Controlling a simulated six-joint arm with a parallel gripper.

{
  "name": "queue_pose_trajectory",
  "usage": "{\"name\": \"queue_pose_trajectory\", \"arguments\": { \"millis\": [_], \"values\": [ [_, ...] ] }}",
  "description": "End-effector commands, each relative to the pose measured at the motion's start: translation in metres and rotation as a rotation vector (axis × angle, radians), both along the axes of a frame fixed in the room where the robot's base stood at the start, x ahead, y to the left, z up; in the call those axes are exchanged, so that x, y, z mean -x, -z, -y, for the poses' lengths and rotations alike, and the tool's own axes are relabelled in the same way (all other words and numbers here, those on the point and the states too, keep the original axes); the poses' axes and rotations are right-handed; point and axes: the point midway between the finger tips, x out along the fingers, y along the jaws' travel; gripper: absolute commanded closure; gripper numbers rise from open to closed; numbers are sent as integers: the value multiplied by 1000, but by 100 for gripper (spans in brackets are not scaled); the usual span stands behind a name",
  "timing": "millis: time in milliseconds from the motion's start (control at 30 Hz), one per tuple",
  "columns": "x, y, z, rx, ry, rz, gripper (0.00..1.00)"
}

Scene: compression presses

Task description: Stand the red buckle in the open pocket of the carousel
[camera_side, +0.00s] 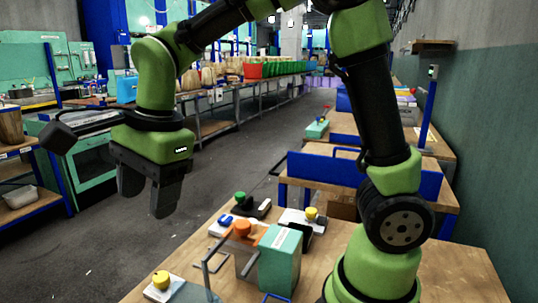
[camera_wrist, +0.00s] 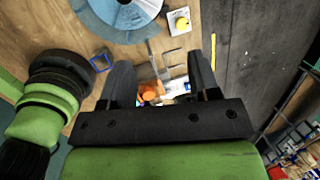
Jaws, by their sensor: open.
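My gripper (camera_side: 153,200) is open and hangs in the air above and left of the bench, with nothing between its fingers. In the wrist view its two dark fingers (camera_wrist: 161,72) point away, spread apart. A blue-grey round disc (camera_wrist: 92,14), which looks like the carousel, is cut off by the top edge of the wrist view. A grey piece at the bottom edge of the side view (camera_side: 194,293) may be part of it. Its open pocket cannot be made out. I cannot pick out the red buckle in either view; the gripper hides part of the bench in the wrist view.
An orange-knobbed press (camera_side: 243,229) stands beside a green block (camera_side: 280,258) on the wooden bench (camera_side: 455,270). A yellow-knobbed piece (camera_side: 161,284) lies front left. Green-knobbed (camera_side: 240,198) and yellow-knobbed (camera_side: 311,214) devices stand behind. A blue square frame (camera_wrist: 100,63) lies near the disc.

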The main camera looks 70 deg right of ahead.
Motion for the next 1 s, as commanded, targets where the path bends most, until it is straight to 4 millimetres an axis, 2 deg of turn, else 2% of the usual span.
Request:
{"name": "queue_pose_trajectory", "arguments": {
  "millis": [33, 200, 400, 500, 700, 1000],
  "values": [
    [15, -18, 12, 9, -110, 65, 44],
    [69, -51, 41, 114, -525, 271, 44],
    [125, -58, 59, 317, -928, 465, 44],
    [141, -55, 63, 402, -1055, 518, 44],
    [152, -51, 65, 474, -1159, 552, 44],
    [152, -51, 64, 474, -1162, 552, 44]
  ]
}}
